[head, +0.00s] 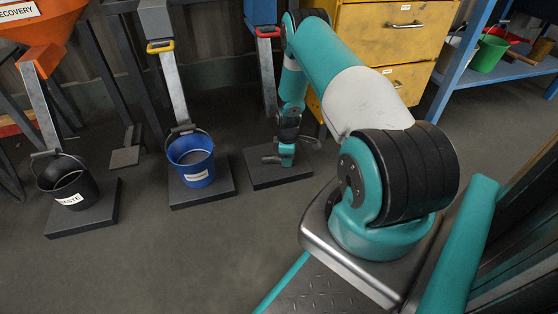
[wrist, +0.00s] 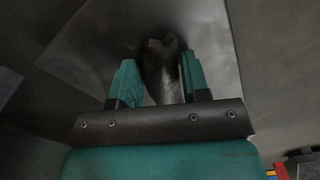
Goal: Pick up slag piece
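A dark, rough lump, which I take to be the slag piece (wrist: 160,62), is between the two teal fingers of my gripper (wrist: 158,82) in the wrist view. It lies over a grey metallic surface. The fingers stand apart, one on each side of it. Narrow gaps show near its lower end, but I cannot tell whether the fingertips press on it. In the head view my gripper (head: 284,158) is low, just above the rightmost dark base plate (head: 295,175). The slag piece cannot be made out in the head view.
A blue bucket (head: 191,158) and a black bucket (head: 68,181) stand on dark plates to the left, under metal chutes. A yellow drawer cabinet (head: 385,45) is behind my arm. A blue shelf (head: 480,75) with a green bucket (head: 488,52) is at right. The front floor is clear.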

